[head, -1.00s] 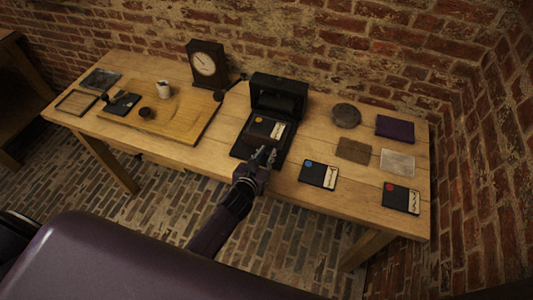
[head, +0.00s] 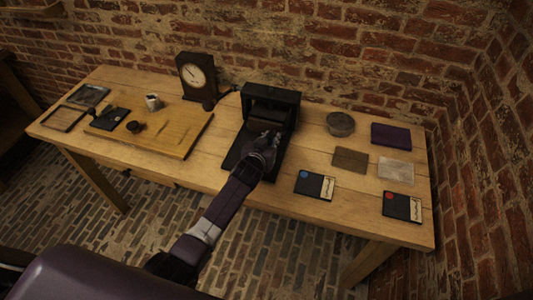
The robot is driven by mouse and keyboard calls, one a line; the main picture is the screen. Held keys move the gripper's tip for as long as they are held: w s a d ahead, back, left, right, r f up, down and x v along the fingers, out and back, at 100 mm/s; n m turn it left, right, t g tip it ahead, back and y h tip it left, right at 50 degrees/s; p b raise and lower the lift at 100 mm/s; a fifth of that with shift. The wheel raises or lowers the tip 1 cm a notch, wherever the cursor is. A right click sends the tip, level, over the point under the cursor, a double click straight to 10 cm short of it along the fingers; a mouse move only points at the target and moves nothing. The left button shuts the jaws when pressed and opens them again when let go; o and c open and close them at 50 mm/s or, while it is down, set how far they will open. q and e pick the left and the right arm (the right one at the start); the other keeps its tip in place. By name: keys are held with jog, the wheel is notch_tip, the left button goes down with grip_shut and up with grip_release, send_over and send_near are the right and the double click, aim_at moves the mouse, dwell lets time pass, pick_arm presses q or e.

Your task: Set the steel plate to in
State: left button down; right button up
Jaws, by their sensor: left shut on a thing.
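A black box-like device (head: 283,97) stands at the middle of the table, with a flat black bed (head: 235,157) in front of it. My left gripper (head: 268,138) is over the bed at the mouth of the device, shut on a dark part whose outline it mostly hides. A dark brown block (head: 263,118) shows inside the housing, just beyond the fingers. A light grey square plate (head: 396,170) lies flat at the right; I cannot tell whether it is the steel plate. My right gripper is not in view.
Cards with a blue dot (head: 314,185) and a red dot (head: 402,206) lie near the front edge. A brown square (head: 351,159), round tin (head: 340,124) and purple block (head: 391,135) are at the right. A clock (head: 197,76) and wooden board (head: 178,148) are left.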

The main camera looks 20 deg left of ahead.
pick_arm(q)
jog(key=shift+w+r, duration=0.15)
jog(key=shift+w, duration=0.1)
jog(key=c, duration=2)
grip_release()
jog(key=shift+w, duration=0.1)
jog(key=shift+o, duration=1)
jog(key=shift+w+f, duration=0.1)
jog(key=shift+f, duration=0.1)
jog(key=v, duration=1.2)
jog(key=shift+r, duration=0.1)
